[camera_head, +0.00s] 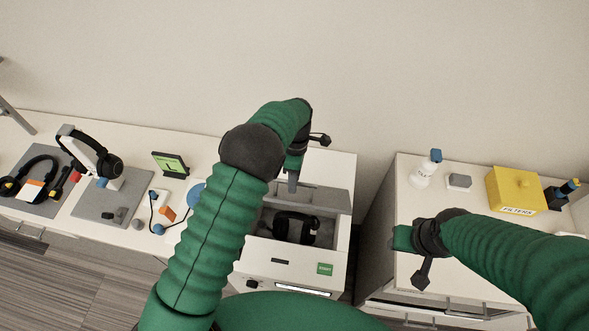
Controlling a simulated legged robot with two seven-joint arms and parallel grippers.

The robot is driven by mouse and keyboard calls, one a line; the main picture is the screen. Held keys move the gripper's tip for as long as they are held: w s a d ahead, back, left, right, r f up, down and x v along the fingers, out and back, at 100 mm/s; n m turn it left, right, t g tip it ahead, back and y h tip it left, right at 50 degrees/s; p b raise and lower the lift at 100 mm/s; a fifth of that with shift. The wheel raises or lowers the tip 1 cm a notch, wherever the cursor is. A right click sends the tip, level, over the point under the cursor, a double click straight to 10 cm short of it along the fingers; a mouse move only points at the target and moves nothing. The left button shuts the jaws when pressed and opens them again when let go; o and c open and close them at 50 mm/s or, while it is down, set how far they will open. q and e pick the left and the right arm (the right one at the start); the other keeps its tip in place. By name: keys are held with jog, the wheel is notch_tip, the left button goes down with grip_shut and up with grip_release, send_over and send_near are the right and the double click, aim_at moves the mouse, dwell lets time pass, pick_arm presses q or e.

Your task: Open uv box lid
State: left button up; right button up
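The UV box (283,262) is a white box with a green label on its front, standing on the white counter in the middle. Its grey lid (325,199) is raised at the back, and the cavity below is uncovered. A black headset (296,226) lies inside. My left gripper (293,184) points down at the lid's left part; whether it touches the lid is unclear. Its fingers overlap in this view, so their opening cannot be told. My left arm hides the box's left side. My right gripper (401,238) is above the right cabinet, apart from the box; its fingers are not clear.
On the right cabinet (405,187) stand a white bottle (424,172), a small white block (459,182) and a yellow filters box (517,191). A gap separates the cabinet from the counter. Headphones (38,175), a headphone stand (101,162) and a small green screen (171,164) are at left.

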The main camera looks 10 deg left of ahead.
pick_arm(q)
jog(key=w+r+b, duration=0.2)
jog(key=w+r, duration=0.1)
jog(key=r, duration=1.2)
jog(key=shift+w+r+b, duration=0.3)
jog(key=shift+w+r, duration=0.1)
